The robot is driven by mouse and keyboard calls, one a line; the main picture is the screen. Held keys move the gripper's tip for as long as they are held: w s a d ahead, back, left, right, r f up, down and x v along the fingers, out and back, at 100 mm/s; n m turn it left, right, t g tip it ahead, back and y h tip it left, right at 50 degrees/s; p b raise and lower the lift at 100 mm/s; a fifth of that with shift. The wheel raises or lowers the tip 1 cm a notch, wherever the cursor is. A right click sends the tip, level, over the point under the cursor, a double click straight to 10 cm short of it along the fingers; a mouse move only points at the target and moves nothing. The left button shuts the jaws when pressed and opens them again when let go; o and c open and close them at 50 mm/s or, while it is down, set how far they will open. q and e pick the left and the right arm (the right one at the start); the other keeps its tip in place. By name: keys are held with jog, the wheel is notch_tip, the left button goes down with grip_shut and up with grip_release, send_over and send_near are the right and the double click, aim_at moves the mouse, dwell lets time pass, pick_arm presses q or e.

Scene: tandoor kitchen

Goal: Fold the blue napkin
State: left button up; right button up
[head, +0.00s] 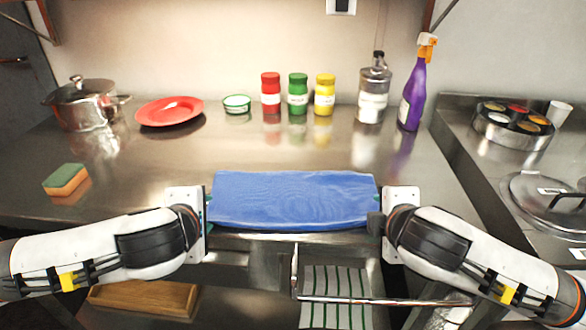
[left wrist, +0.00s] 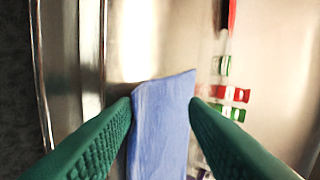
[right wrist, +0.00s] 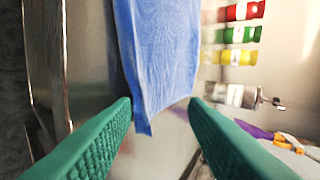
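The blue napkin (head: 292,198) lies spread as a wide rectangle at the counter's front edge, its near side with a slight fold line or bend. My left gripper (head: 206,205) is at its left end and my right gripper (head: 380,210) at its right end. In the left wrist view the green fingers (left wrist: 162,102) are apart, with the napkin (left wrist: 160,125) showing between them. In the right wrist view the fingers (right wrist: 161,102) are also apart around the napkin's end (right wrist: 158,60). Whether any finger touches the cloth cannot be told.
Behind stand a pot (head: 85,106), a red plate (head: 170,111), a small bowl (head: 237,104), red (head: 271,94), green (head: 298,95) and yellow (head: 325,96) jars, a bottle (head: 372,95) and a purple spray bottle (head: 413,95). A sponge (head: 66,180) lies left. The middle counter is clear.

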pick_arm(q)
jog(key=s+r, duration=0.4)
jog(key=r, duration=0.4)
jog(key=shift+r, duration=0.35)
pick_arm(e)
jog(key=s+r, duration=0.4)
jog(key=r, duration=0.4)
jog(key=shift+r, duration=0.35)
